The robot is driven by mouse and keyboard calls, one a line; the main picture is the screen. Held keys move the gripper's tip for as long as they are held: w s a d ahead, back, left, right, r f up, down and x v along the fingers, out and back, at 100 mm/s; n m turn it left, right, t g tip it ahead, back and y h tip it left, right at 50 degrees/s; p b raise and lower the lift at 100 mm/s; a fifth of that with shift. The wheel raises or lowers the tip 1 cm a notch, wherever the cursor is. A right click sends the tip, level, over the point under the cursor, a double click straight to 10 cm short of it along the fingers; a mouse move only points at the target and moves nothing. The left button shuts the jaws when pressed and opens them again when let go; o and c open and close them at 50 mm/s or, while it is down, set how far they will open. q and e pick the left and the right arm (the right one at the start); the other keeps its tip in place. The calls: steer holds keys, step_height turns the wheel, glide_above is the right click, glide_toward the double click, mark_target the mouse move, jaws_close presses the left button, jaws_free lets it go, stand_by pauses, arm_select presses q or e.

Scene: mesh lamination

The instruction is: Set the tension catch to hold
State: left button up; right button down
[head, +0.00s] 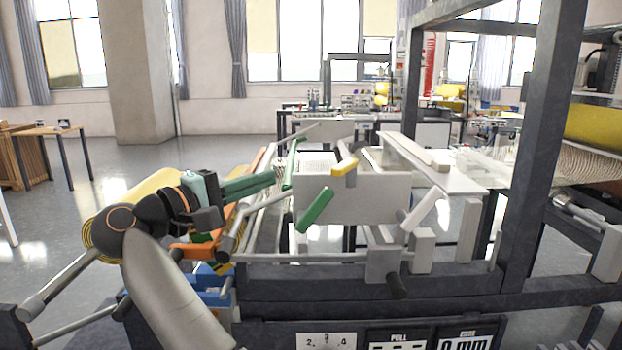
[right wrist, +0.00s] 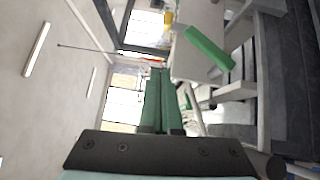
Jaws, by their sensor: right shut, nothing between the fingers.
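My right gripper (head: 277,177) has green fingers, which are closed together and empty. They point right, toward the machine, and end left of its pale panel (head: 375,198). In the right wrist view the closed fingers (right wrist: 160,75) point up the picture. A green-handled lever (head: 316,207) slants in front of the panel; it also shows in the right wrist view (right wrist: 210,47), apart from the fingertips. A yellow-handled lever (head: 345,167) and a white-handled lever (head: 424,210) stand nearby. I cannot tell which lever is the tension catch. My left gripper is not in view.
A dark frame post (head: 527,140) rises on the right. A dark crossbeam (head: 390,285) runs below the levers, above signs including one reading PULL (head: 398,339). Yellow rolls lie left and far right. Open floor (head: 50,235) is at the left.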

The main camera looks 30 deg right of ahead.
steer(key=shift+a+r+m+y, duration=0.1)
steer(key=shift+a+m+y, duration=0.2)
steer(key=shift+a, duration=0.35)
steer(key=shift+d, duration=0.15)
steer(key=shift+s+d, duration=0.15)
steer(key=shift+d, duration=1.75)
steer(key=shift+s+d, duration=0.15)
steer(key=shift+d, duration=1.75)
steer(key=shift+s+d, duration=0.15)
steer(key=shift+d, duration=1.75)
